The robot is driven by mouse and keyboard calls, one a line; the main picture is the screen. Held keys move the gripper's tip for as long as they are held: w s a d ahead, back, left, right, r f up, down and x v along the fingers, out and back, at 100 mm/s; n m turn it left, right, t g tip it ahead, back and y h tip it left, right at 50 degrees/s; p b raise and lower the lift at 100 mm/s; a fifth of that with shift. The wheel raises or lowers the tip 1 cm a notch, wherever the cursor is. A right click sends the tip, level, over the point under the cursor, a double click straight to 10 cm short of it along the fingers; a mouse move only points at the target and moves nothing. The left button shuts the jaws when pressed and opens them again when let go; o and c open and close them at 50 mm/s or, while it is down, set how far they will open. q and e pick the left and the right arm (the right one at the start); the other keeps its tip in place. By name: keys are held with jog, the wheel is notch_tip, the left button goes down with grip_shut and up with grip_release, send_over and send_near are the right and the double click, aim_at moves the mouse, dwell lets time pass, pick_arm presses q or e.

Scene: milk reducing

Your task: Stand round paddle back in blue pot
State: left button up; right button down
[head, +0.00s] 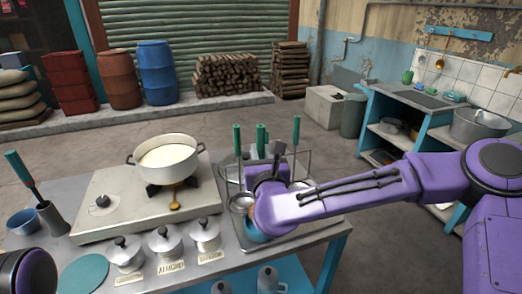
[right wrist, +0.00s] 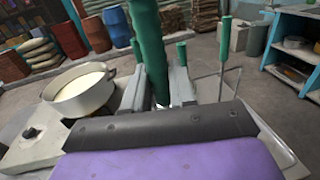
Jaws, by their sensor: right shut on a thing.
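My right gripper (head: 264,172) is shut on an upright green handle (right wrist: 151,50) at the rack end of the steel table. In the right wrist view the handle rises between my two grey fingers (right wrist: 158,92). The lower end of the held tool is hidden by my gripper, so I cannot see whether it is a round paddle. A blue rounded vessel (head: 256,233), perhaps the blue pot, shows partly below my right wrist. A blue bowl (head: 22,221) stands at the far left. My left gripper is out of view; only part of my left arm shows.
More green-handled tools stand by a wire rack, one left (head: 238,140) and one right (head: 296,132). A white pan of milk (head: 166,158) sits on the burner. Lidded tins (head: 165,243) line the front edge.

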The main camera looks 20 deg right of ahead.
notch_tip(320, 180, down, 2)
jog(key=shift+s+f+b, duration=0.1)
jog(key=shift+b, duration=0.75)
notch_tip(320, 180, down, 3)
jog(key=b, duration=0.3)
jog(key=c, duration=0.8)
grip_release()
jog(key=shift+c, duration=0.2)
jog(key=shift+f, duration=0.1)
jog(key=s+a+b, duration=0.1)
jog(key=s+b, duration=0.1)
jog(key=s, duration=0.8)
jog(key=shift+s+a+b, duration=0.2)
jog(key=shift+a+b, duration=0.15)
jog(key=shift+b, duration=0.05)
